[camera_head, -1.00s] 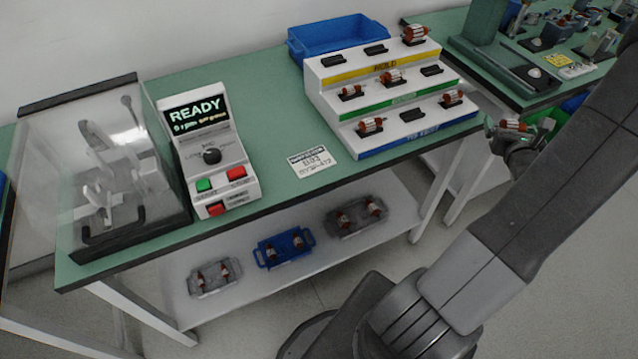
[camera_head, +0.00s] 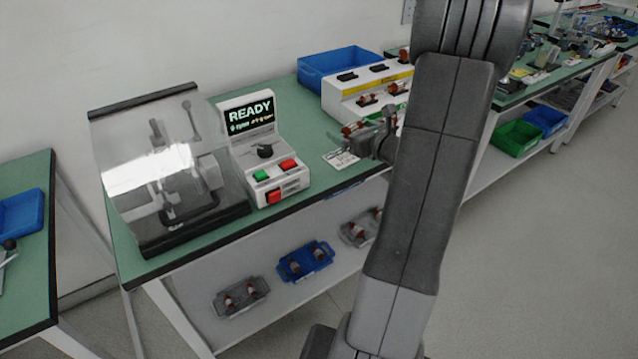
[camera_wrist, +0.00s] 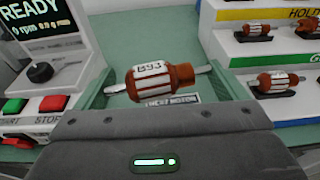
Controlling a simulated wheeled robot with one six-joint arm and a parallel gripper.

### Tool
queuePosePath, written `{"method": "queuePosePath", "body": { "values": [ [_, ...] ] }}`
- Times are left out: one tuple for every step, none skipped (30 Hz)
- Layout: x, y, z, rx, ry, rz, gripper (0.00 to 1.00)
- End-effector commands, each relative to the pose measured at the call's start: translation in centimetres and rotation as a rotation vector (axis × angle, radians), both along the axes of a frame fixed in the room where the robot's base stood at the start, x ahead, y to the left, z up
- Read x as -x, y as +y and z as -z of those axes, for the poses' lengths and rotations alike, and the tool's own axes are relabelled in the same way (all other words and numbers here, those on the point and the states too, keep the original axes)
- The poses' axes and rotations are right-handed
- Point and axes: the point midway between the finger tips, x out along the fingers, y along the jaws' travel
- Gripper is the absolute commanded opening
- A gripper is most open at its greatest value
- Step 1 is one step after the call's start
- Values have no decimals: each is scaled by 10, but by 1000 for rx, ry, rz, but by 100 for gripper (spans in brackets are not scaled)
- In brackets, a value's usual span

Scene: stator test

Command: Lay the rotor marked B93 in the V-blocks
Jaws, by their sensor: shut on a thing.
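The rotor marked B93 (camera_wrist: 150,82) is red-brown with white bands and a shaft at each end, lying roughly level across my jaws in the wrist view. My gripper (camera_head: 364,141) is shut on it, above the green bench between the console and the stepped rack. In the head view the rotor is small and partly hidden by the gripper. The test fixture (camera_head: 187,172) stands at the left of the bench under a clear hood (camera_head: 140,135), which appears lowered. Grey upright stands show inside it; I cannot make out the V-blocks clearly.
A console (camera_head: 262,160) reading READY stands between hood and gripper, with a dial and green and red buttons. The stepped rack (camera_head: 345,98) holds several rotors. A blue bin (camera_head: 338,65) is behind. Rotor trays, one blue (camera_head: 305,262), lie on the lower shelf.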

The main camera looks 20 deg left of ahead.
Motion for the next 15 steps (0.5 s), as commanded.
{"method": "queuePosePath", "body": {
  "values": [
    [0, 1, 1, 1, -1, -5, 62],
    [0, 2, 2, 1, 0, -8, 62],
    [1, 2, 7, 2, 3, -10, 62],
    [1, 3, 11, 1, 5, -11, 62],
    [1, 3, 17, 0, 6, -11, 62],
    [1, 3, 24, 2, 6, -13, 62],
    [1, 3, 30, 1, 7, -11, 62],
    [1, 3, 35, 1, 7, -11, 62],
    [1, 3, 42, 1, 7, -11, 62],
    [1, 3, 46, 2, 6, -12, 62],
    [1, 3, 49, 1, 5, -12, 62],
    [1, 3, 53, 1, 4, -12, 62],
    [1, 3, 55, 0, 3, -11, 62],
    [1, 3, 57, 1, 2, -11, 62],
    [1, 3, 59, 1, 2, -11, 62]
  ]
}}
